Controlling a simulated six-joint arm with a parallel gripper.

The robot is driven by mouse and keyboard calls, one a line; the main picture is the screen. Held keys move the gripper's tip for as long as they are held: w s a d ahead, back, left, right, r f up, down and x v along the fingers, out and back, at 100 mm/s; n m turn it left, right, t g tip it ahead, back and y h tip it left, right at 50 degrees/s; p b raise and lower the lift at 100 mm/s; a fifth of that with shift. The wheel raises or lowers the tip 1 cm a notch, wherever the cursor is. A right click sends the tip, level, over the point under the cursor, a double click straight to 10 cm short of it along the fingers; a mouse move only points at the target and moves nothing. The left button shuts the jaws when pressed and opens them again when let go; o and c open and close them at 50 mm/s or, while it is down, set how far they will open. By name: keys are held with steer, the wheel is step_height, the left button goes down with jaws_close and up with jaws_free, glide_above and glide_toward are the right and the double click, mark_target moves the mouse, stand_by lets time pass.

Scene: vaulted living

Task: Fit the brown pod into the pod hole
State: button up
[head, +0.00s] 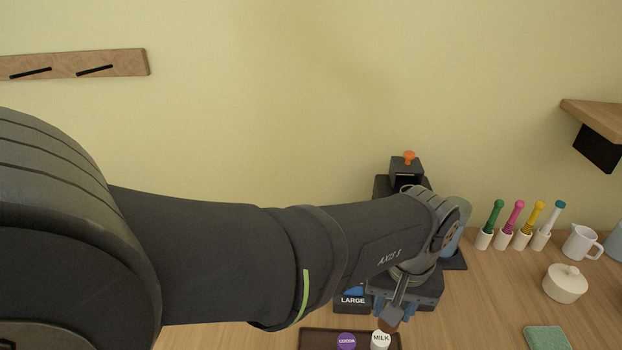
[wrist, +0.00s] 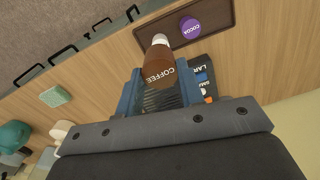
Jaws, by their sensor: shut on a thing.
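My gripper (wrist: 160,85) is shut on the brown pod (wrist: 157,68), which is marked COFFEE and sits between the blue fingers in the wrist view. In the head view the pod (head: 389,325) shows only in part below my gripper, beside the white MILK pod (head: 380,338). The dark machine (head: 406,167) with an orange knob stands behind my arm, mostly hidden by it. The pod hole cannot be made out in either view.
A brown tray (head: 318,340) holds the purple COCOA pod (head: 346,341) and the MILK pod. A LARGE label (head: 352,300) shows near the machine.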

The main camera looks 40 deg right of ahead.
steer(key=w+d+r, duration=0.2)
steer(key=d+r, duration=0.6)
steer(key=d, duration=0.4)
steer(key=w+d+r, duration=0.2)
steer(key=d+r, duration=0.7)
steer(key=d, duration=0.3)
steer(key=shift+m, duration=0.4)
steer(key=shift+w+d+f, duration=0.55)
steer(key=shift+w+f, duration=1.35)
steer(key=shift+w, duration=0.05)
steer(key=shift+w+d+f, duration=0.55)
steer(key=shift+w+f, duration=1.3)
steer(key=shift+w, duration=0.05)
steer(key=shift+w+d+f, duration=0.55)
steer(key=shift+w+f, duration=1.35)
steer(key=shift+w, duration=0.05)
steer(key=shift+f, duration=0.1)
steer(key=o, duration=1)
steer(key=shift+c, duration=0.2)
step_height(320, 180, up, 12)
steer(key=shift+s, duration=0.15)
